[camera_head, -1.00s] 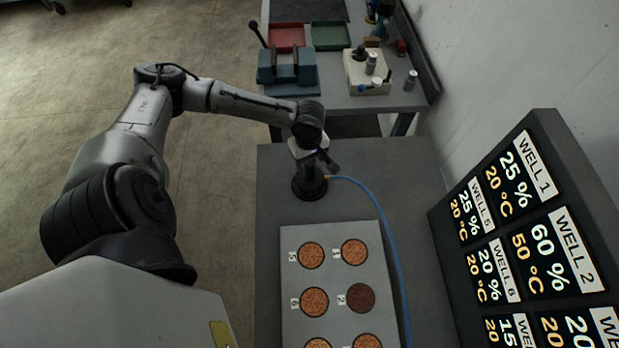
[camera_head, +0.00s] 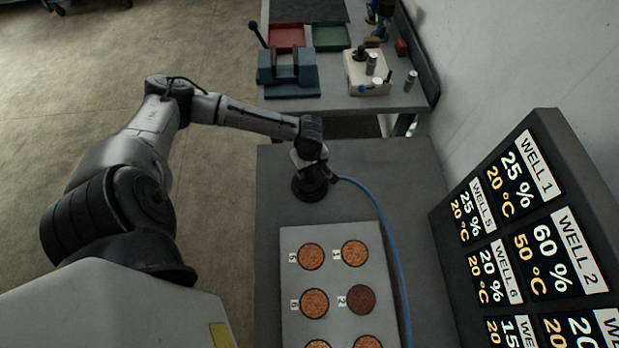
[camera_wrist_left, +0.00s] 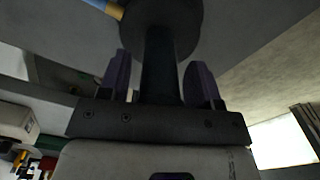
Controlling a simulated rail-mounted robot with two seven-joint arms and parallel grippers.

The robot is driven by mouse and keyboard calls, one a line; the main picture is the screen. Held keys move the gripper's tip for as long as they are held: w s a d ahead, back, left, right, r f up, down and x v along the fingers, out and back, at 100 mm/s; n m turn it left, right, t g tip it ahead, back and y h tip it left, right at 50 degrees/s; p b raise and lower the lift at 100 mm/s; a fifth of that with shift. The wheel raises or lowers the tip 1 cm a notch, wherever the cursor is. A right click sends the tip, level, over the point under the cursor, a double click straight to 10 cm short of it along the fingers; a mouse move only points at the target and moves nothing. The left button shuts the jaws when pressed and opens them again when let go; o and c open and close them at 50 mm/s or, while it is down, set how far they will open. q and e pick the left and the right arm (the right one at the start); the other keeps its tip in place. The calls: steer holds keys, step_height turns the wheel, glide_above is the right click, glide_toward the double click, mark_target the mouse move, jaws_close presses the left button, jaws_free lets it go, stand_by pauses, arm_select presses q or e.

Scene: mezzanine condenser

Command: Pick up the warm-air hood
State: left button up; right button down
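The warm-air hood is black with a round base (camera_head: 308,190) and a blue hose. It stands on the grey bench beyond the well plate (camera_head: 289,250). In the head view my left gripper (camera_head: 312,172) is at the top of the hood and partly covers it. In the left wrist view the gripper's two fingers (camera_wrist_left: 158,75) stand on either side of the hood's dark stem (camera_wrist_left: 160,55), with narrow gaps visible. The gripper looks open around the stem. My right gripper is not in view.
The blue hose (camera_head: 398,265) curves along the plate's right side. A display panel (camera_head: 530,235) stands at the right. A far bench holds a blue vise (camera_head: 288,70), a red tray (camera_head: 288,36), a green tray (camera_head: 330,37) and a white device (camera_head: 365,75).

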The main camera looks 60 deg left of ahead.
arm_select(q)
jaws_close()
stand_by(0.3)
steer(key=shift+r, duration=0.1)
